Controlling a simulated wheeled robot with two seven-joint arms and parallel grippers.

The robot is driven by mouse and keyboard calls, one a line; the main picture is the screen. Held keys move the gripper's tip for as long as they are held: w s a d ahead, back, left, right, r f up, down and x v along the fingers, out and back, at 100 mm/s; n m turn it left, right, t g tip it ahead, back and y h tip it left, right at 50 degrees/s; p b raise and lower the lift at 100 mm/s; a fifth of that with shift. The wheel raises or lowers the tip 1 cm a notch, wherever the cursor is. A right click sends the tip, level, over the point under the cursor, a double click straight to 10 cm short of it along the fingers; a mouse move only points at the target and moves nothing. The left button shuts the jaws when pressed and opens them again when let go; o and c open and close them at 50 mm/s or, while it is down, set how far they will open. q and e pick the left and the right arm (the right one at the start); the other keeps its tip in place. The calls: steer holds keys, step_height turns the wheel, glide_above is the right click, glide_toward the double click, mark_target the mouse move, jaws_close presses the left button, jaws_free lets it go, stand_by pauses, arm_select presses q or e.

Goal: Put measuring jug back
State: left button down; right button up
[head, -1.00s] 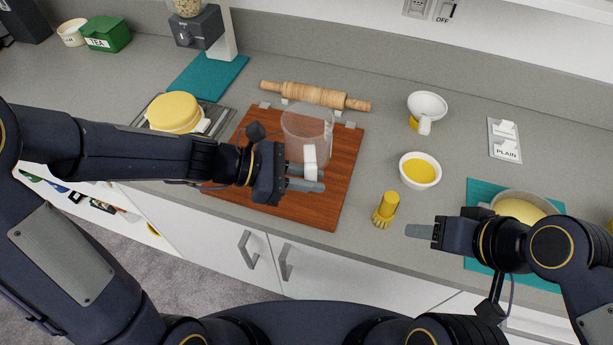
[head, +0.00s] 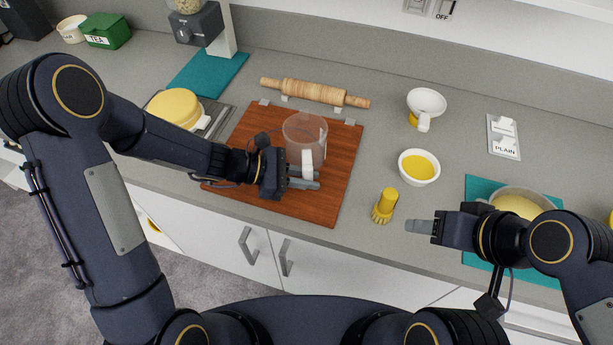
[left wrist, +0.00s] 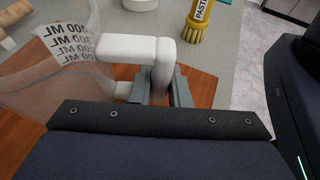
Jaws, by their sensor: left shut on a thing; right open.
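The measuring jug (head: 305,133) is clear with a white handle (head: 307,165) and stands upright at the wooden board (head: 338,178) in the head view. Whether its base touches the board I cannot tell. My left gripper (head: 304,178) is shut on the jug's handle. In the left wrist view the white handle (left wrist: 163,65) sits between the grey fingers (left wrist: 165,88), and the jug's clear wall with its ML marks (left wrist: 70,42) is at the left. My right gripper (head: 420,226) is open and empty, over the counter's front edge at the right.
A rolling pin (head: 314,93) lies behind the board. A yellow brush (head: 385,206), a bowl of yellow stuff (head: 418,167) and a white funnel-like cup (head: 427,103) stand right of it. A pan (head: 518,204) is on a teal mat at the right. A yellow-lidded tub (head: 174,108) is at the left.

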arm_select(q)
steer(key=shift+f, duration=0.2)
steer(key=c, duration=1.4)
jaws_free()
steer(key=shift+o, duration=0.2)
steer(key=b+v, duration=0.1)
steer(key=v, duration=0.6)
steer(key=shift+a+r, duration=0.25)
steer(key=shift+a, duration=0.1)
steer(key=s+a+r+m+t+y, duration=0.2)
steer(key=s+a+r+m+y, duration=0.1)
steer(key=s+a+m, duration=0.3)
steer(key=s+a+r+m+t+y, duration=0.3)
steer(key=s+a+m+y, duration=0.3)
steer(key=s+m, duration=0.5)
steer(key=shift+s+a+r+y, duration=0.25)
steer(key=shift+a+r+y, duration=0.05)
steer(key=shift+a+r, duration=0.45)
